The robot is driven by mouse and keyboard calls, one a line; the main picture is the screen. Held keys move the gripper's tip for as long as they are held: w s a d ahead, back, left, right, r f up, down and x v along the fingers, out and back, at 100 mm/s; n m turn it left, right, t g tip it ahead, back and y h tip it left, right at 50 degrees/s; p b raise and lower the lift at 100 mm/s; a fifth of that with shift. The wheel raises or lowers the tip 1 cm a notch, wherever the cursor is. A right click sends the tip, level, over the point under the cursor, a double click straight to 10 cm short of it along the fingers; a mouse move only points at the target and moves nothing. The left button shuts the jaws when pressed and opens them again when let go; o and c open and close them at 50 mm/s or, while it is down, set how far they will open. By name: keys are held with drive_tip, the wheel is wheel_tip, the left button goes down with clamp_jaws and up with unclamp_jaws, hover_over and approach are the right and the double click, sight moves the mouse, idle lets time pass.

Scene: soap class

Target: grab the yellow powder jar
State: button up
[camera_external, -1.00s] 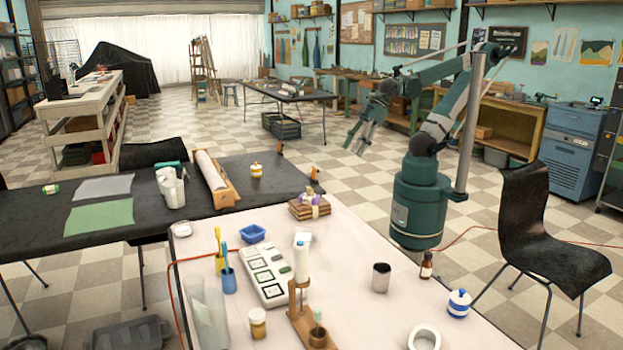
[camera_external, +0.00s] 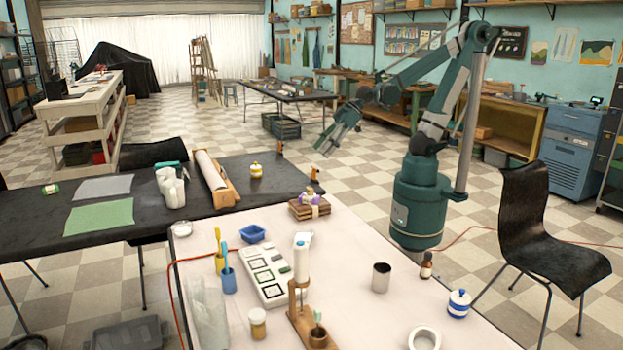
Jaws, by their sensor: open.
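A small jar with yellow and white bands (camera_external: 256,170) stands upright on the black table, right of a white paper roll. A second small jar with yellowish contents and a pale lid (camera_external: 257,322) stands on the white table near the front. The view does not show which of the two holds yellow powder. My gripper (camera_external: 326,148) is open and empty. It hangs in the air beyond the tables, to the right of the banded jar and well apart from both jars.
The black table (camera_external: 130,217) also bears a white jug (camera_external: 171,187) and the paper roll in a wooden holder (camera_external: 212,178). On the white table are stacked wooden blocks (camera_external: 309,211), a blue-banded jar (camera_external: 459,303), a metal cup (camera_external: 381,277) and a dispenser stand (camera_external: 301,290).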

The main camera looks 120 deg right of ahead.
drive_tip(key=w+d+f+m+t+h, duration=0.1)
drive_tip(key=w+d+f, duration=0.2)
drive_tip(key=w+d, duration=0.5)
drive_tip(key=m+t+h, duration=0.2)
drive_tip(key=m+h, duration=0.2)
drive_tip(key=h, duration=0.1)
approach(257, 166)
drive_tip(key=w, duration=0.3)
drive_tip(key=shift+a+f, duration=0.1)
drive_tip(key=shift+f, duration=0.05)
drive_tip(key=shift+s+d+f, duration=0.1)
drive_tip(key=shift+d+f, duration=0.25)
drive_tip(key=shift+d, duration=0.15)
drive_tip(key=shift+x, duration=1.25)
drive_tip(key=shift+f+p, duration=0.1)
drive_tip(key=shift+p, duration=0.2)
